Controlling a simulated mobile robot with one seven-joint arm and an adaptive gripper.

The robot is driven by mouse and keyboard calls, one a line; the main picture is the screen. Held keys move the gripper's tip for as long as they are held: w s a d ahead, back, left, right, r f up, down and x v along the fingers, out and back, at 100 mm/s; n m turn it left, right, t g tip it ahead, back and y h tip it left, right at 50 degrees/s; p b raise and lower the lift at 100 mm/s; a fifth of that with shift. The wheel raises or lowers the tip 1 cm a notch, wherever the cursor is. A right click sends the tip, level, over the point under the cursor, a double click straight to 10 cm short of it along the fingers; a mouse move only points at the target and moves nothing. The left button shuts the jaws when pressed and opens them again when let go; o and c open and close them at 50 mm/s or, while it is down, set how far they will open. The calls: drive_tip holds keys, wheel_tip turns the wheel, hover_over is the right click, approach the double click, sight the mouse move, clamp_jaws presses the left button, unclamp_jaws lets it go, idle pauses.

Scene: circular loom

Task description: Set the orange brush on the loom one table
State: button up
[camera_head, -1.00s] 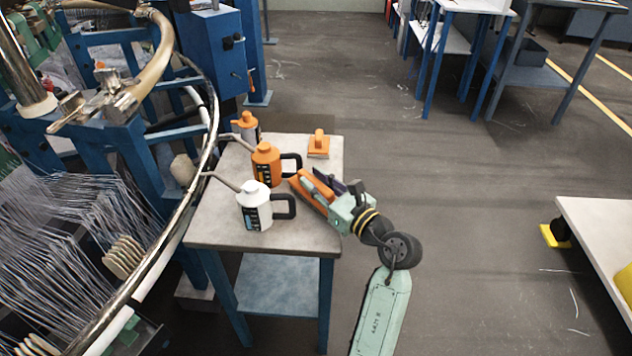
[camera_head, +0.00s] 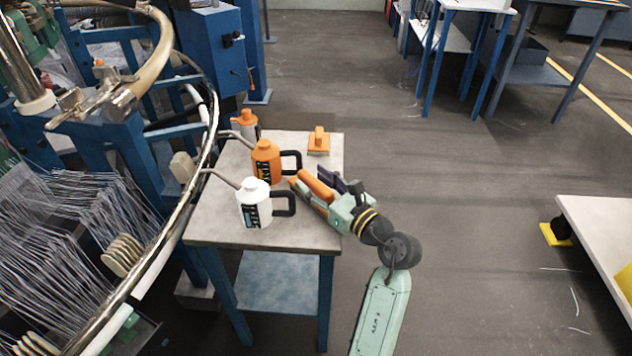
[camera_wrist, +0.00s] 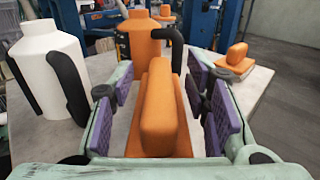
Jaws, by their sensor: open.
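An orange brush (camera_head: 316,186) is on the right side of the small loom-side table (camera_head: 300,236), with its block-shaped handle upward. My gripper (camera_head: 328,192) is around it from the front right. In the wrist view the brush (camera_wrist: 158,108) stands between the purple pads of my gripper (camera_wrist: 163,98). The jaws are open, with a gap visible on each side of the handle. The brush's underside is hidden, but it appears to rest on the tabletop. A second orange brush (camera_head: 318,144) sits at the table's back right corner.
A white can (camera_head: 254,208) and an orange can (camera_head: 266,164) with black handles stand left of the brush. The loom's curved rail (camera_head: 190,195) runs along the table's left.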

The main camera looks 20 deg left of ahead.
drive_tip(key=v, duration=1.2)
